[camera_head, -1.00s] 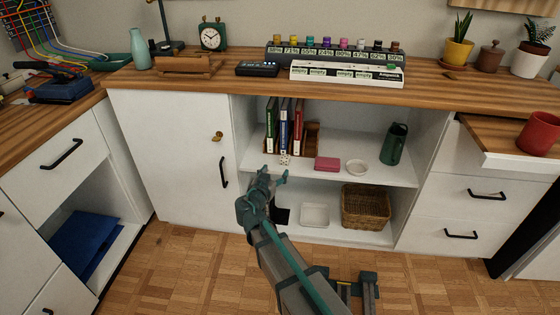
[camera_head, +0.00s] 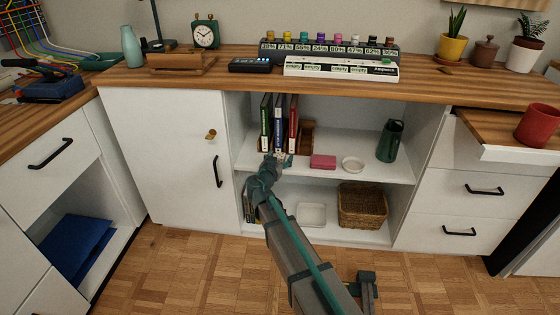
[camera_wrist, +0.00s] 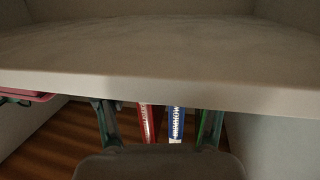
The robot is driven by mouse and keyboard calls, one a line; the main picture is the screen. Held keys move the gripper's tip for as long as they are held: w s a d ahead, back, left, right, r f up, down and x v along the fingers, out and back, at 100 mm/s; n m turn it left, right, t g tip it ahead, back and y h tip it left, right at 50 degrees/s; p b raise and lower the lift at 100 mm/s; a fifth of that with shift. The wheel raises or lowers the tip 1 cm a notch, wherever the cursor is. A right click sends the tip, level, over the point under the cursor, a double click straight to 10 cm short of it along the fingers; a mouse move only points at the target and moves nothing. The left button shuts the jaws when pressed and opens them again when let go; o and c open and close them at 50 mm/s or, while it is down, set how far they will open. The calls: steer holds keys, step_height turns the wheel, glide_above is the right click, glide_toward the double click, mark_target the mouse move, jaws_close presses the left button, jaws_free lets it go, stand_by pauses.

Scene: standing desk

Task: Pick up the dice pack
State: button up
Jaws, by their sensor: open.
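The dice pack (camera_head: 282,157) is a small white block with dark dots at the front of the upper shelf, before the books. My gripper (camera_head: 278,161) is at the shelf's front edge, with its fingers around or just before the pack; I cannot tell which. The fingers partly cover the pack in the head view. In the wrist view my gripper (camera_wrist: 160,125) shows two green fingers spread apart, with book spines seen between them. I cannot make out the pack there. The gripper is open.
Green, blue and red books (camera_head: 279,124) stand upright behind the gripper. A pink box (camera_head: 323,161), a white dish (camera_head: 353,164) and a green pitcher (camera_head: 391,141) are to the right. The shelf edge (camera_wrist: 160,88) crosses the wrist view. A basket (camera_head: 362,206) stands below.

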steer(key=c, duration=1.2)
steer(key=shift+c, duration=0.2)
steer(key=shift+r, duration=0.15)
